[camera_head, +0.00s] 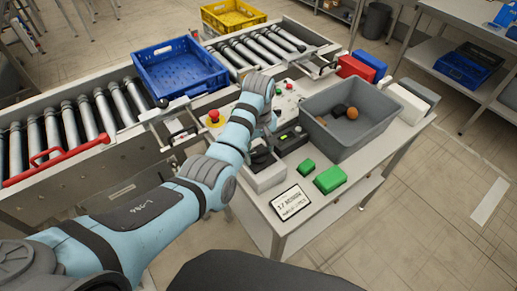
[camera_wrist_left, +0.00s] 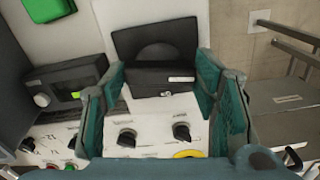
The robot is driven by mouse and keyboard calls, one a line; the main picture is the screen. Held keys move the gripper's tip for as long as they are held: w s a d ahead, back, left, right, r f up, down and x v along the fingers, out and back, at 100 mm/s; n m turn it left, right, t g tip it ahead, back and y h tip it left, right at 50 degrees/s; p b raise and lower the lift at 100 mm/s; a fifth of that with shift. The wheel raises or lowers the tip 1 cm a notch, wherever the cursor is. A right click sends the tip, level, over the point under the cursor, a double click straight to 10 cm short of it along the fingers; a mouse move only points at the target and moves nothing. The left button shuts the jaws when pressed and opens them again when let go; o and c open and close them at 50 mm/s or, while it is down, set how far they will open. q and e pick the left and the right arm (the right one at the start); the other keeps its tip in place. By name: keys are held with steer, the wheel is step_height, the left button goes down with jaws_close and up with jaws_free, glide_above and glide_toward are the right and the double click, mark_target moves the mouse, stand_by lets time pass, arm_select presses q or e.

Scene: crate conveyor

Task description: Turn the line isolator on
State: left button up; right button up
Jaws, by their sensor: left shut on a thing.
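A black block with a rounded dial and a raised bar (camera_wrist_left: 160,78) shows in the left wrist view; it looks like the line isolator, though its label is too small to read. In the head view its dark top (camera_head: 262,157) sits in a pale housing, partly hidden by my arm. My left gripper (camera_wrist_left: 163,72) has its teal fingers on either side of the bar, shut on it; in the head view the left gripper (camera_head: 268,138) is mostly hidden by its own wrist. The bar lies crosswise in the wrist view. My right gripper is not in view.
Beside the block are two black knobs (camera_wrist_left: 127,138), a yellow disc (camera_wrist_left: 188,154) and a black device (camera_wrist_left: 68,90) with a grey knob. A grey bin (camera_head: 370,138), green blocks (camera_head: 330,179) and a sign (camera_head: 291,202) share the table. A blue crate (camera_head: 176,88) is on the conveyor.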

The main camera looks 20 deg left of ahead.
arm_select(q)
steer(key=m, duration=1.2)
steer(key=shift+m, duration=1.8)
steer(key=o, duration=1.2)
steer(key=shift+c, duration=0.2)
